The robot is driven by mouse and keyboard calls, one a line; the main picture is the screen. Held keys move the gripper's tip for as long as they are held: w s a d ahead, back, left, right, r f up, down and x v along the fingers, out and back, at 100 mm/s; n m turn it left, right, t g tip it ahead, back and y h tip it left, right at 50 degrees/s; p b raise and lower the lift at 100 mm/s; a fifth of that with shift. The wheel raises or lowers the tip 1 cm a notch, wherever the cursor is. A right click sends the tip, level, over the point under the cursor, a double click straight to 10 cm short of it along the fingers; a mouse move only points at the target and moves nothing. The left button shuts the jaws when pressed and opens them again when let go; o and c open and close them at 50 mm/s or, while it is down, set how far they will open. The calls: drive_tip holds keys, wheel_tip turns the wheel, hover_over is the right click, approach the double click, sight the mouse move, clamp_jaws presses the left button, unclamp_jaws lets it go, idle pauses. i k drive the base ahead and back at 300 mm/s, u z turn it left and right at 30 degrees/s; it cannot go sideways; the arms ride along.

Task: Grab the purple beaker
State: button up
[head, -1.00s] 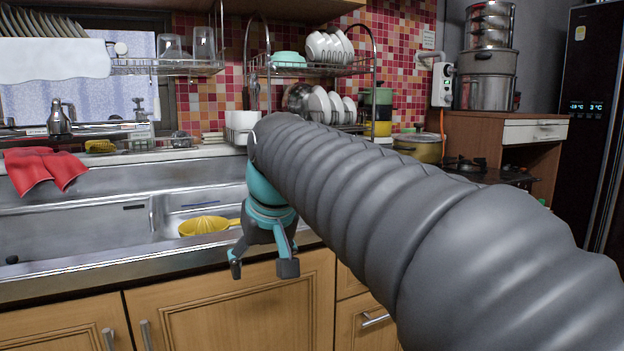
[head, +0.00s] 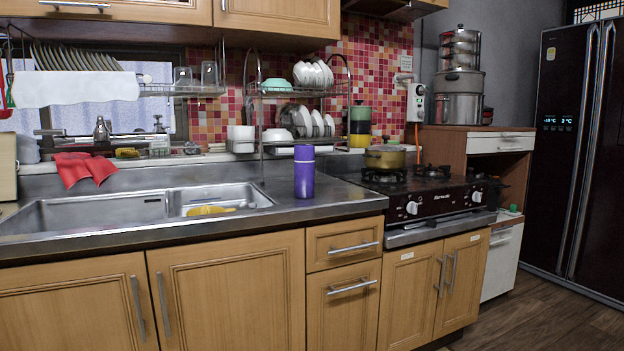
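A purple beaker (head: 304,172), tall and cylindrical with a slightly bluer upper part, stands upright on the metal counter (head: 345,197). It is between the sink on its left and the stove on its right, in front of the dish rack. Nothing covers it in the head view. My gripper and arm are not in view now, so I cannot see where the gripper is relative to the beaker.
The sink (head: 95,210) holds a yellow strainer (head: 208,211). A red cloth (head: 84,169) hangs over its back edge. A wire dish rack (head: 262,120) stands behind the beaker. A stove (head: 425,203) with a pot (head: 385,158) is at right. Open floor (head: 545,318) lies at lower right.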

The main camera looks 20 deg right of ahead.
sight(304, 155)
drive_tip(key=z, duration=0.6)
drive_tip(key=i, duration=1.25)
drive_tip(key=z, duration=0.7)
drive_tip(key=k, duration=0.3)
drive_tip(key=u, duration=0.15)
